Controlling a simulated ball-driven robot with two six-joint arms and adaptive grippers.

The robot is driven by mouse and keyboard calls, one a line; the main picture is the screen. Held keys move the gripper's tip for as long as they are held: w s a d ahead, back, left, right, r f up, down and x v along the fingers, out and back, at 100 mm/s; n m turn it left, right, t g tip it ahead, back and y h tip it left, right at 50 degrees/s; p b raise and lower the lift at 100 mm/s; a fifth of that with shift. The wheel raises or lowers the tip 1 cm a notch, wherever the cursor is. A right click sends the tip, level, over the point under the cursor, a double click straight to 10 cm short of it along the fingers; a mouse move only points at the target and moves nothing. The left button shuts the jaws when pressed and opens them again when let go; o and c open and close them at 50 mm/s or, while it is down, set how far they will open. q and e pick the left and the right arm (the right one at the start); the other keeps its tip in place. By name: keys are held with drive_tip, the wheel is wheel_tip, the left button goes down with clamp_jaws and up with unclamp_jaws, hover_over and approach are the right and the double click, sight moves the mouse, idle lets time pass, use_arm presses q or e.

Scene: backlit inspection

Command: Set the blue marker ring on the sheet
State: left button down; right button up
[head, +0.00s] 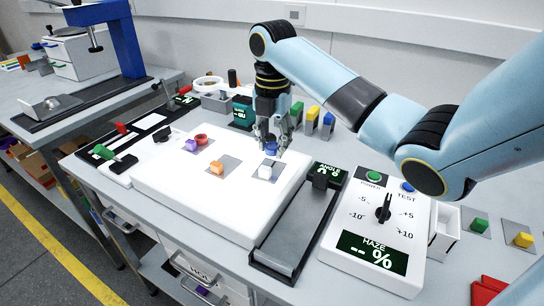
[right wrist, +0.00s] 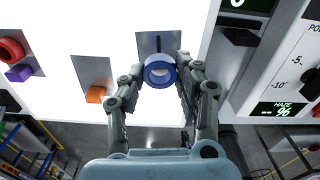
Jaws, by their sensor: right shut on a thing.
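My right gripper (head: 270,145) reaches down over the white lit panel (head: 225,218). It is shut on the blue marker ring (head: 270,150). In the right wrist view the ring overlaps the near edge of this sheet (right wrist: 146,42), which has a dark slit. Whether ring and sheet touch I cannot tell. My left gripper is not in view.
An orange block (head: 217,168) on another sheet lies to the left. A red ring (head: 201,138) and a purple block (head: 191,145) lie farther left. A haze meter (head: 345,225) and an angle gauge (head: 320,181) stand to the right. Several coloured items stand behind the gripper.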

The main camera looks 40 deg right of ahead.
sight(272, 146)
wheel_tip(272, 146, down, 3)
drive_tip(key=shift+f, duration=0.2)
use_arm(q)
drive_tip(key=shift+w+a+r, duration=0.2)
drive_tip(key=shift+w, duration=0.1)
use_arm(e)
drive_tip(key=shift+f, duration=0.35)
drive_tip(key=o, duration=0.8)
drive_tip(key=shift+f, duration=0.1)
